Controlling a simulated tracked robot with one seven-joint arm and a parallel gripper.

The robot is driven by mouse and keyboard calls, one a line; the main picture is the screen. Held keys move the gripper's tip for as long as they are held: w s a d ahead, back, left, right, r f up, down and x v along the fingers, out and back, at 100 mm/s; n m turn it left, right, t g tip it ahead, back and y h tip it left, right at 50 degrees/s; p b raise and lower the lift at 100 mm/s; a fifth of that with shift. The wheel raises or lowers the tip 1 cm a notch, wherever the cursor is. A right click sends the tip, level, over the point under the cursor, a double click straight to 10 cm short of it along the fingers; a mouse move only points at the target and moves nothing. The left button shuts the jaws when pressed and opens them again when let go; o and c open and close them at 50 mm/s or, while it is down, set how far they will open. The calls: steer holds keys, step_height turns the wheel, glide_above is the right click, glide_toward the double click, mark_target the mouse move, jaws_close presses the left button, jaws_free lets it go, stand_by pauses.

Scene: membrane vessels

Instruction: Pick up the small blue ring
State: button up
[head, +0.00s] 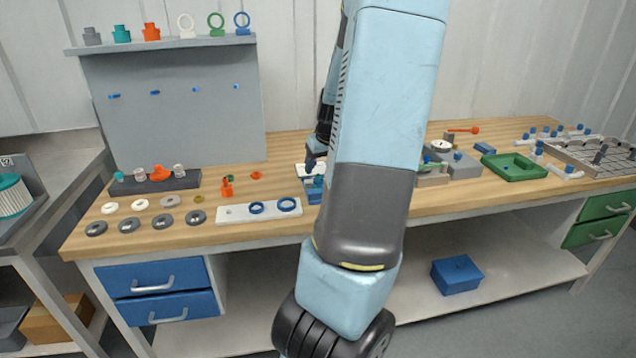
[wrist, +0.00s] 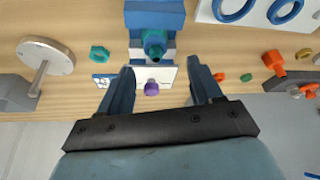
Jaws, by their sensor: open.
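A white plate (head: 233,213) lies near the table's front edge with two blue rings on it. The small blue ring (head: 256,213) is left of the larger blue ring (head: 287,209) in the head view. In the wrist view the plate is at the top right, with the small ring (wrist: 287,24) cut by the frame edge, right of the larger ring (wrist: 230,21). My gripper (wrist: 160,66) is open and empty, apart from both rings. In the head view my arm hides most of it.
A blue block with a teal fitting (wrist: 154,45) and a purple knob (wrist: 152,88) lie in line with the open jaws. Orange fittings (wrist: 272,62) stand nearby. Several grey and white discs (head: 129,225) lie left of the plate. A green tray (head: 515,167) is at right.

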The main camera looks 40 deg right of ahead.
steer(key=shift+s+d+x, duration=0.1)
steer(key=shift+x, duration=1.25)
steer(key=shift+s+d+x, duration=0.1)
steer(key=shift+d+x, duration=0.05)
steer(key=shift+x, duration=1.2)
steer(key=c, duration=1.1)
steer(key=shift+r, duration=0.1)
